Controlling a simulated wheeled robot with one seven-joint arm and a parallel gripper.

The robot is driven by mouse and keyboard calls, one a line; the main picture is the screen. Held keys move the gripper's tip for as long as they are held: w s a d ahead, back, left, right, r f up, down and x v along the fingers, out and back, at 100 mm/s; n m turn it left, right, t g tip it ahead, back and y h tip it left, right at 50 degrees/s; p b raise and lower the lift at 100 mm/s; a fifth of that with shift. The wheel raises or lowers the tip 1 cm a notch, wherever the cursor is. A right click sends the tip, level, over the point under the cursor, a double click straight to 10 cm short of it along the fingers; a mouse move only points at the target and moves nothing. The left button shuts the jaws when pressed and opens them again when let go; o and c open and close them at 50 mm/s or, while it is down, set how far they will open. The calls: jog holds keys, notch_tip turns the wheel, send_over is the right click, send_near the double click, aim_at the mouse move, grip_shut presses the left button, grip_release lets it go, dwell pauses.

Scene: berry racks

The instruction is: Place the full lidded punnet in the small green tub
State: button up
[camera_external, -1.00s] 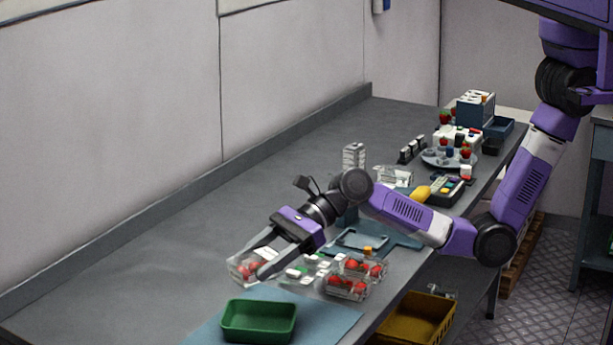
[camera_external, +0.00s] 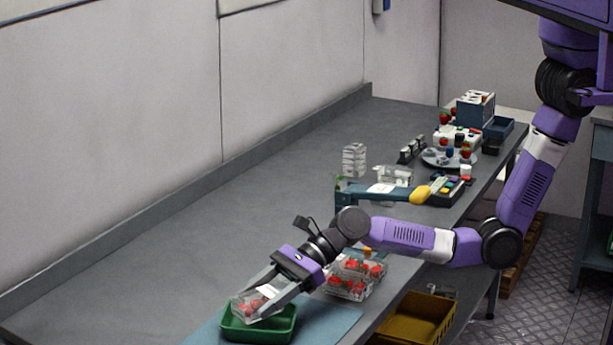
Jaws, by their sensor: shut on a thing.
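My gripper (camera_external: 268,300) is shut on a clear lidded punnet (camera_external: 250,304) with red berries inside. The punnet is held tilted over the left part of the small green tub (camera_external: 272,335). It overlaps the tub's rear rim in the picture, and I cannot tell whether its lower edge touches the tub. The tub sits on a blue mat (camera_external: 335,321) at the near end of the bench.
Several clear punnets with red berries (camera_external: 352,283) stand right of my gripper, partly behind it. A blue-grey scale (camera_external: 365,192) and a tray (camera_external: 446,196) with coloured items lie farther back. A yellow crate (camera_external: 415,318) is below the bench edge. The bench's left side is clear.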

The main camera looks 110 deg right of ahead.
jog(key=shift+f, duration=0.35)
jog(key=o, duration=1.5)
jog(key=shift+r, duration=0.5)
jog(key=v, duration=1.2)
jog(key=shift+f, duration=0.1)
